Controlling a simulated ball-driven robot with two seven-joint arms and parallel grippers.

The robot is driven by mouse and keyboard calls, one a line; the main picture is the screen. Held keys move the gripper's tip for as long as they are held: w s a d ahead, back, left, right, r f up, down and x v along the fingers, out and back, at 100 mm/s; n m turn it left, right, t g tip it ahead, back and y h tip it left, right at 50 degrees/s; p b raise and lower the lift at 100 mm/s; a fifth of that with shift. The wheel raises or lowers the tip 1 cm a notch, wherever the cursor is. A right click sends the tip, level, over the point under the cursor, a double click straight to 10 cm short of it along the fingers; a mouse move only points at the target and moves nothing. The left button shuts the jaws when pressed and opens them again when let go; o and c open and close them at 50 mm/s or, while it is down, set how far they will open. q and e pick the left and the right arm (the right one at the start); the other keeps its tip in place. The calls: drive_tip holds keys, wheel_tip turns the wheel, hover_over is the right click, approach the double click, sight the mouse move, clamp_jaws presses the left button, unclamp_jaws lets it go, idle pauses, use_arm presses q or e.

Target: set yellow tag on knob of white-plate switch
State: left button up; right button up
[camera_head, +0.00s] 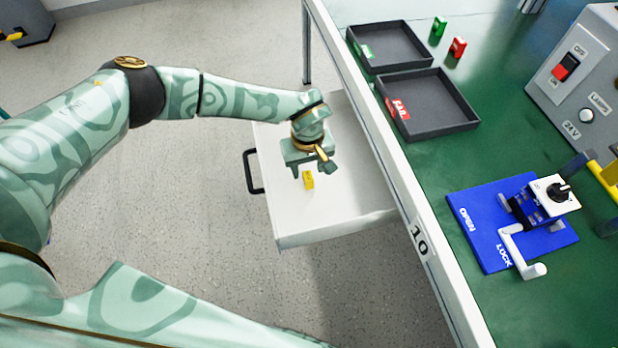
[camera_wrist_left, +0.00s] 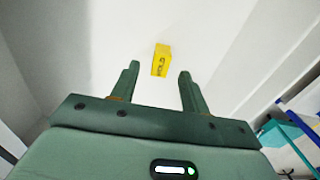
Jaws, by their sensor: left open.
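The yellow tag (camera_head: 308,180) lies in the open white drawer (camera_head: 310,228). In the left wrist view the yellow tag (camera_wrist_left: 161,60), with dark lettering, is beyond the fingertips, roughly centred between them. My left gripper (camera_head: 309,170) is over the drawer, close to the tag. In the left wrist view its fingers (camera_wrist_left: 158,68) are spread with nothing between them. The white-plate switch (camera_head: 553,193) with a black knob (camera_head: 559,190) stands on a blue base (camera_head: 486,236) marked OPEN and LOCK, on the green table. My right gripper is not in view.
A white crank handle (camera_head: 521,250) is at the blue base. A grey control box (camera_head: 585,75) stands at the right.

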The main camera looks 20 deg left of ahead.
sight(307, 173)
use_arm(q)
wheel_tip(307, 173, down, 4)
drive_tip(key=shift+w+a+f+b, duration=0.15)
drive_tip(key=shift+b, duration=0.65)
drive_tip(key=shift+r, duration=0.25)
clamp_jaws()
